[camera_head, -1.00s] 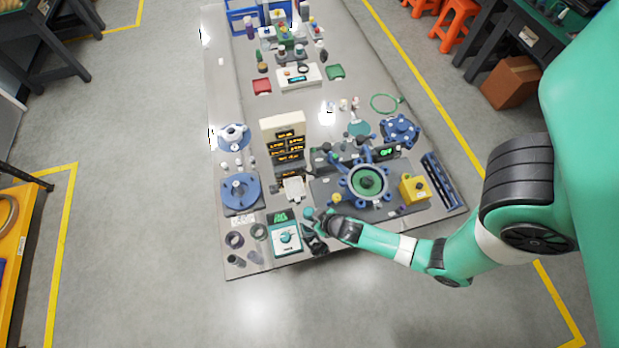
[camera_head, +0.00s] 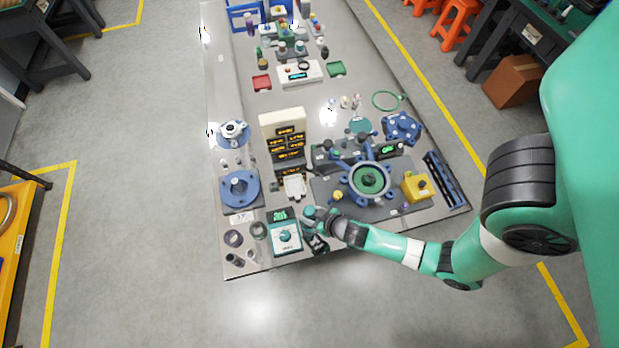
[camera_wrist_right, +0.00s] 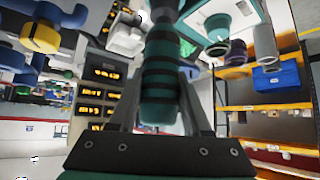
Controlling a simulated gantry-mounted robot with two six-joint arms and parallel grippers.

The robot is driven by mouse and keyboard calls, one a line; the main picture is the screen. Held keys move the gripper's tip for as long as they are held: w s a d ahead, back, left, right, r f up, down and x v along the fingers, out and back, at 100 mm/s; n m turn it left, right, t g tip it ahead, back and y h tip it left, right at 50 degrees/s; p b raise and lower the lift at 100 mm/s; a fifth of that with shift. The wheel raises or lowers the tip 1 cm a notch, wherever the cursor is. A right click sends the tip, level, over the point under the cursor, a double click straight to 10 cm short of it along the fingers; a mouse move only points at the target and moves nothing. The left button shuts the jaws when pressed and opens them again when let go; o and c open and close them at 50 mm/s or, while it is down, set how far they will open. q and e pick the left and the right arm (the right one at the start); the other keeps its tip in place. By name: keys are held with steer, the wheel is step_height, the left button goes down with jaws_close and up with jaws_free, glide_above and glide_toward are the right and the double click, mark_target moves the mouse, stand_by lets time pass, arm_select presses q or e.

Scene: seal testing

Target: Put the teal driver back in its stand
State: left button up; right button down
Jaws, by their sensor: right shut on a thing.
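The teal driver (camera_wrist_right: 160,70), with black bands on its handle, stands between the fingers of my right gripper (camera_wrist_right: 160,95) in the right wrist view. The gripper is shut on its handle. In the head view my right gripper (camera_head: 322,217) is at the front edge of the bench, with a teal end of the driver (camera_head: 309,211) showing at its tip. A small black holder (camera_head: 318,244), which looks like the stand, is just below the gripper in the picture. I cannot tell whether the driver touches it; its lower end is hidden. My left gripper is out of view.
A white and teal dial box (camera_head: 286,238) stands just left of the gripper. A cream meter tower (camera_head: 284,135) rises behind. A grey plate with a round blue flange (camera_head: 369,181) and a yellow box (camera_head: 416,186) lie to the right. Several dark rings and cylinders lie at front left.

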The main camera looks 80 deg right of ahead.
mark_target(309, 209)
stand_by(0.4)
steer(key=shift+w+f+b, duration=0.1)
steer(key=shift+f+b, duration=0.5)
steer(key=shift+b, duration=0.05)
steer(key=shift+f+b, duration=0.9)
steer(key=shift+f, duration=0.05)
stand_by(1.0)
steer(key=shift+c, duration=1.4)
jaws_free()
steer(key=shift+d, duration=0.1)
step_height(309, 209, up, 9)
steer(key=p, duration=0.8)
steer(key=shift+r+p, duration=0.1)
steer(key=shift+p, duration=0.25)
